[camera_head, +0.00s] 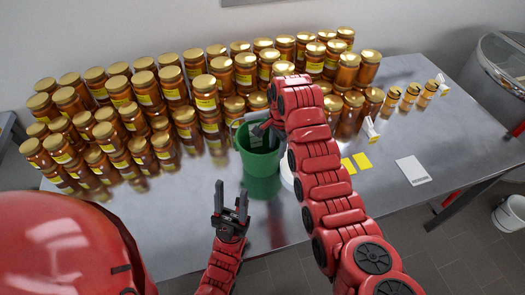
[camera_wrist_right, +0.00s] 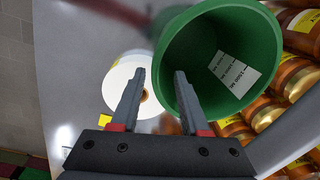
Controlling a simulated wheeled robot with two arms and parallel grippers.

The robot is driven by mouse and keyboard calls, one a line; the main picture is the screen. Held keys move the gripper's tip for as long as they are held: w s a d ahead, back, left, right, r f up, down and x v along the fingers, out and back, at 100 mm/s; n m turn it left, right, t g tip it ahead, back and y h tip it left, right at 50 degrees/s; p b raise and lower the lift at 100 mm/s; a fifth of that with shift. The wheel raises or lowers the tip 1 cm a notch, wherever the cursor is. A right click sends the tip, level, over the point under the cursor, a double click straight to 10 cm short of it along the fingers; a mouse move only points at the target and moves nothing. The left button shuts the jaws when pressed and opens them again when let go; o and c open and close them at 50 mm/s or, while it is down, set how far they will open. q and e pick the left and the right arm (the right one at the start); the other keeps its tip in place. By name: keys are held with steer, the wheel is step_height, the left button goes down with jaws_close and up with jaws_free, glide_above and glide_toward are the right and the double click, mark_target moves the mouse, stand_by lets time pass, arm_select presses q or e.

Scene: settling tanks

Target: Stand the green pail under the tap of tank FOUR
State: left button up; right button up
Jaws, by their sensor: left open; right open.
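The green pail (camera_head: 261,165) stands upright on the metal table, in front of the jars. The wrist view looks into the pail (camera_wrist_right: 205,38), which is empty, with a white printed scale on its inner wall. My right gripper (camera_wrist_right: 158,73) is open at the pail's rim, one finger over the inside and one outside; I see no closing on it. In the head view the right gripper (camera_head: 262,130) is partly hidden by its arm. My left gripper (camera_head: 232,188) is open and empty, in front and left of the pail. No tank marked FOUR is readable.
Many honey jars (camera_head: 145,90) crowd the table's back. A white round item (camera_head: 287,176) stands close beside the pail, partly behind my arm. Yellow cards (camera_head: 362,161) and a white card (camera_head: 412,170) lie right. A metal tank (camera_head: 500,65) and a white bucket (camera_head: 511,212) are far right.

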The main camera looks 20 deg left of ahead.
mark_target(274, 167)
steer(key=f, duration=0.3)
steer(key=shift+s+a+f, duration=0.1)
steer(key=shift+a+f, duration=0.15)
steer(key=shift+f, duration=0.05)
step_height(274, 167, down, 5)
steer(key=shift+r+b, duration=0.2)
steer(key=shift+b, duration=0.5)
steer(key=shift+f, duration=0.25)
jaws_close()
